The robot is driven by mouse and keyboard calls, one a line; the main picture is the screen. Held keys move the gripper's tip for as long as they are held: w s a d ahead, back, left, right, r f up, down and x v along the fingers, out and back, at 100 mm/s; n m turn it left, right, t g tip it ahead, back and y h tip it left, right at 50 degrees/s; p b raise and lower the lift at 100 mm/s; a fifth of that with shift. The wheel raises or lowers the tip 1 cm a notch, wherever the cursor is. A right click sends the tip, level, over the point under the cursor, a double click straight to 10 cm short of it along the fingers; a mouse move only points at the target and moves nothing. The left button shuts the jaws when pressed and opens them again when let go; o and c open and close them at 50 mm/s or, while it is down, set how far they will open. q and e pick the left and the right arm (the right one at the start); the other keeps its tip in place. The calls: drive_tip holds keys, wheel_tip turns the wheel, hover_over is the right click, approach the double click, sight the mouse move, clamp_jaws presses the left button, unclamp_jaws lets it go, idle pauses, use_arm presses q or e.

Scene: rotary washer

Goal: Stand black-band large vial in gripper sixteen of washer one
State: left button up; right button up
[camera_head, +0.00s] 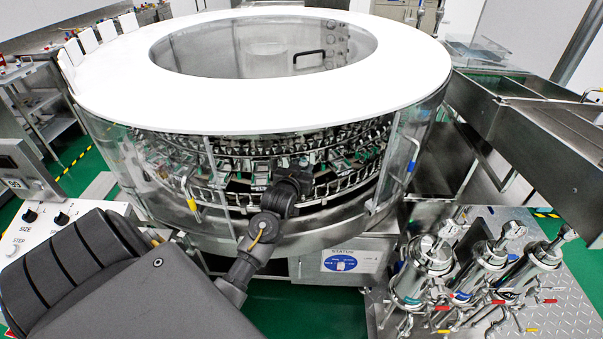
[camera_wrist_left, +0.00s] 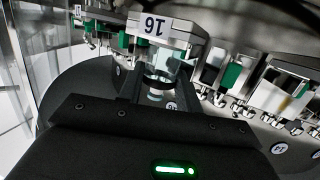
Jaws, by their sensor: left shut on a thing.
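The washer (camera_head: 250,228) is a large round steel machine with a white ring top. A ring of small grippers shows through its open front. My left arm reaches in there, and my left gripper (camera_head: 303,168) is small and dark at that ring. In the left wrist view my left gripper (camera_wrist_left: 153,92) is shut on a clear vial with a black band (camera_wrist_left: 156,98). Whether the station's jaws hold the vial is hidden. My right gripper is out of view.
Neighbouring stations with green parts (camera_wrist_left: 231,75) sit close on both sides of my left gripper. Clear door panels (camera_head: 403,160) flank the washer opening. Several steel canisters (camera_head: 424,270) stand at the lower right, and a steel chute (camera_head: 530,125) lies at right.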

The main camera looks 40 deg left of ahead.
use_arm(q)
drive_tip(key=shift+f, duration=0.1)
drive_tip(key=o, duration=0.7)
drive_tip(key=b+v, duration=0.1)
drive_tip(key=v, duration=1.1)
drive_tip(key=shift+b, duration=0.4)
